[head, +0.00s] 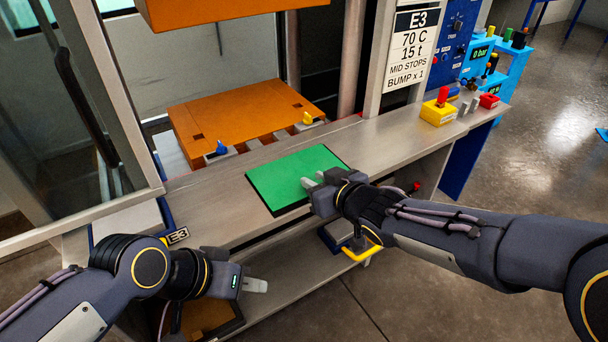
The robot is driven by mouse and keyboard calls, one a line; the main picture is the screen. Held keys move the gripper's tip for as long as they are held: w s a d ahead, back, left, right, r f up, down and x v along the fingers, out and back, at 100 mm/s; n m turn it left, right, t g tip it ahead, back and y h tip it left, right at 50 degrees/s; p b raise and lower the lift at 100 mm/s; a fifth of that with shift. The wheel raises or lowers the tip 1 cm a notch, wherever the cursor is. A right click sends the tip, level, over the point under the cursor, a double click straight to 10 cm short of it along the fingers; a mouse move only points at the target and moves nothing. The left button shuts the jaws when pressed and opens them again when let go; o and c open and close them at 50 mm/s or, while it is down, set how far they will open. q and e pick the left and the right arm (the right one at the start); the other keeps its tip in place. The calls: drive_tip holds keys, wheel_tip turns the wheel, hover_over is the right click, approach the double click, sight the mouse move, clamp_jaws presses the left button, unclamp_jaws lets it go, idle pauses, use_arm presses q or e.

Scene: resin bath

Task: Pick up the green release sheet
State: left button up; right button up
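The green release sheet (290,172) lies flat on the grey metal bench, with a dark border along its edges. My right gripper (313,180) is over the sheet's right-hand part and hides its near right corner. Its two light fingertips show slightly apart, with nothing seen between them. I cannot tell whether they touch the sheet. My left gripper (258,286) is low at the bench's front, apart from the sheet. Its fingers are seen side-on and overlap, so their opening is unclear.
An orange press plate (245,110) stands behind the bench (385,138), with a blue and a yellow knob near its front. A yellow box with a red button (438,110) sits at the bench's right. A yellow handle (362,252) juts out below the bench.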

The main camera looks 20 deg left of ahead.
clamp_jaws()
drive_tip(key=shift+r+p, duration=3)
drive_tip(key=shift+r, duration=1.1)
drive_tip(key=shift+s+d+f, duration=0.1)
drive_tip(key=shift+s+d, duration=0.1)
drive_tip(key=shift+d, duration=0.05)
drive_tip(key=s+d+b, duration=0.1)
drive_tip(key=s+d, duration=0.4)
drive_tip(key=d, duration=0.2)
drive_tip(key=shift+s+d, duration=0.2)
drive_tip(key=shift+s, duration=0.2)
